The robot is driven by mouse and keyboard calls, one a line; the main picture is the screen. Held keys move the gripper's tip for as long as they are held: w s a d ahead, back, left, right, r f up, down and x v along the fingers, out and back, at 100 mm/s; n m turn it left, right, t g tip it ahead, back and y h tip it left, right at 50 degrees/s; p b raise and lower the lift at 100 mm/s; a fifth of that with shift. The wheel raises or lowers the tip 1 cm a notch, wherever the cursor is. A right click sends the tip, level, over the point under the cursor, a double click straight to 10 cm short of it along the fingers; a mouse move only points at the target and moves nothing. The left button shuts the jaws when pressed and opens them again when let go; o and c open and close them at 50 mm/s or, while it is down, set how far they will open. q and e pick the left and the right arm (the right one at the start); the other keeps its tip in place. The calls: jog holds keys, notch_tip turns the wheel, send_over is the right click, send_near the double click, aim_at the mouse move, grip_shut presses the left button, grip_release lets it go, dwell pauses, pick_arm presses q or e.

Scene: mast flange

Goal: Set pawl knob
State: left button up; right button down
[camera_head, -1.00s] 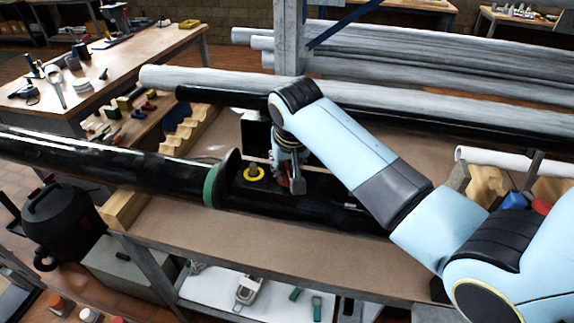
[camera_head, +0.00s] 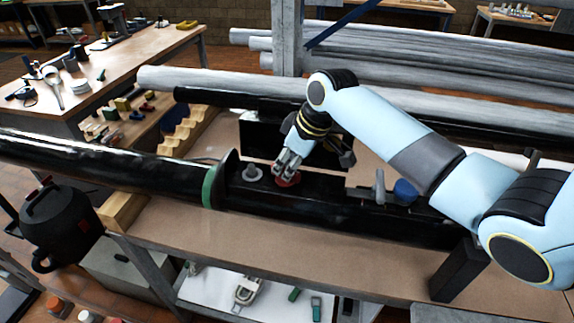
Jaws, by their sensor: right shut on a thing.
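My right gripper (camera_head: 287,166) points down at the black flange housing (camera_head: 340,205) on the bench. It is shut on a round red knob (camera_head: 289,181) on top of the housing. The fingers hide part of this knob. A grey knob (camera_head: 252,174) stands just left of it, next to the green-edged flange (camera_head: 210,186). A grey upright lever (camera_head: 379,187) and a blue knob (camera_head: 405,191) stand further right on the housing. I cannot tell which of these is the pawl knob. My left gripper is not in view.
A long black mast tube (camera_head: 95,160) runs left from the flange, over a wooden block (camera_head: 122,209). Grey pipes (camera_head: 210,80) lie behind, and a steel post (camera_head: 288,38) rises there. The bench front (camera_head: 250,240) is clear.

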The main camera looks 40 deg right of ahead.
jog(key=shift+d+n+y, duration=0.1)
jog(key=shift+n+y, duration=0.3)
jog(key=shift+n, duration=0.8)
jog(key=shift+g, duration=0.3)
jog(key=c, duration=1.3)
grip_release()
jog(key=v, duration=1.2)
jog(key=shift+w, duration=0.1)
jog(key=shift+f, duration=0.1)
